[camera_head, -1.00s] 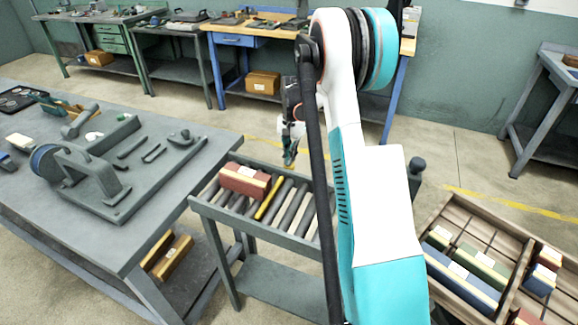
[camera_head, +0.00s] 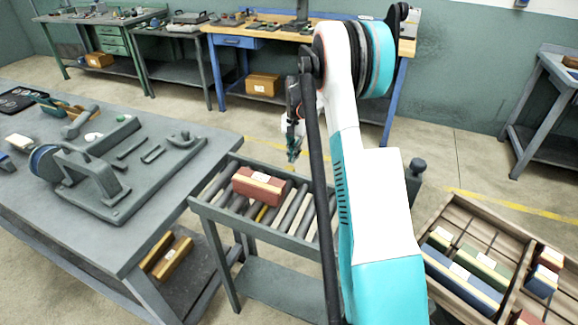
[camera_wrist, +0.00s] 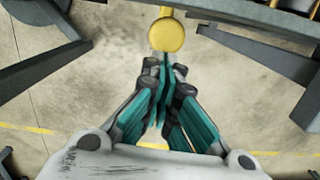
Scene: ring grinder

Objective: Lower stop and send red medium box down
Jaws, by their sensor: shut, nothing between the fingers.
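The red box (camera_head: 262,187), with cream edging and a pale label, lies on the roller conveyor (camera_head: 265,235) in the head view. The yellow stop bar (camera_head: 262,214) shows only as a short piece beside and below the box; the rest is hidden. My gripper (camera_head: 293,158) is beyond the conveyor's far rail, apart from the box. In the wrist view my gripper (camera_wrist: 165,62) is shut and empty. Its fingertips are right at a round yellow knob (camera_wrist: 166,35); I cannot tell if they touch it.
A grey workbench (camera_head: 195,175) with the ring grinder (camera_head: 90,180) stands left of the conveyor. A partitioned wooden crate (camera_head: 480,218) with several coloured boxes stands at the right. My arm hides the conveyor's right end. Open floor lies beyond the conveyor.

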